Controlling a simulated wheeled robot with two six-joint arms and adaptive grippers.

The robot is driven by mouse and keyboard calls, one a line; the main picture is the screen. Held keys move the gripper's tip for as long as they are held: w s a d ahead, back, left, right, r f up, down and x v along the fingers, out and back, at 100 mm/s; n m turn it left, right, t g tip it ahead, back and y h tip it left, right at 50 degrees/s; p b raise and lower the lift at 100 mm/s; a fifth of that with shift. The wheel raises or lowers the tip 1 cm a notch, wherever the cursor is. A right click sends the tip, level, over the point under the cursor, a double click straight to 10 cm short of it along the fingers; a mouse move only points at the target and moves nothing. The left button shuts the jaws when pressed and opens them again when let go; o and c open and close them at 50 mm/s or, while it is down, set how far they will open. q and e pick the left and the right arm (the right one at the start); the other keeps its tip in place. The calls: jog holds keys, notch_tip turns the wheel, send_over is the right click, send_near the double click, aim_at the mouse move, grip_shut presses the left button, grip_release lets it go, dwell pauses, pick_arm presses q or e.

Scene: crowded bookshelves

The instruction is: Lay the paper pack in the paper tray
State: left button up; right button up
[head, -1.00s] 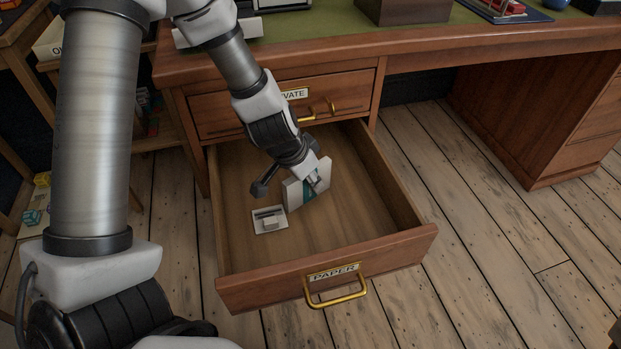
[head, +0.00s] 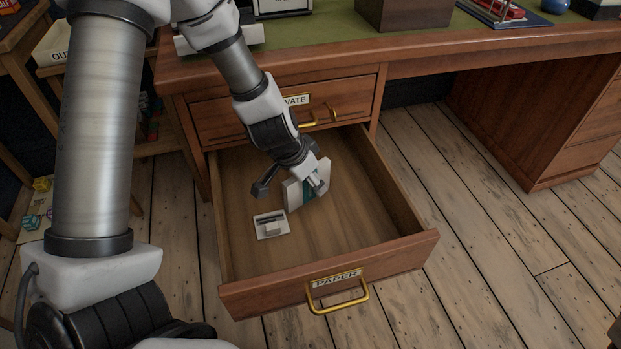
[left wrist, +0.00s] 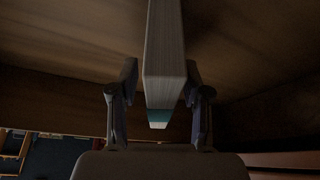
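The paper pack (head: 293,194) is a white block with a teal band, standing roughly upright on edge over the floor of the open drawer marked PAPER (head: 336,279). My left gripper (head: 314,184) reaches down into the drawer, with its fingers on the pack. In the left wrist view the pack (left wrist: 165,50) sits between the two fingers of my left gripper (left wrist: 161,88), which are close against its sides. I cannot tell whether the pack's lower edge touches the drawer floor. No separate paper tray is identifiable. My right gripper is not in view.
The right part of the drawer is clear. The shut PRIVATE drawer (head: 240,119) is just above. An OUT tray (head: 60,47) stands at the upper left.

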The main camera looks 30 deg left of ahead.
pick_arm(q)
jog(key=shift+v, duration=3.75)
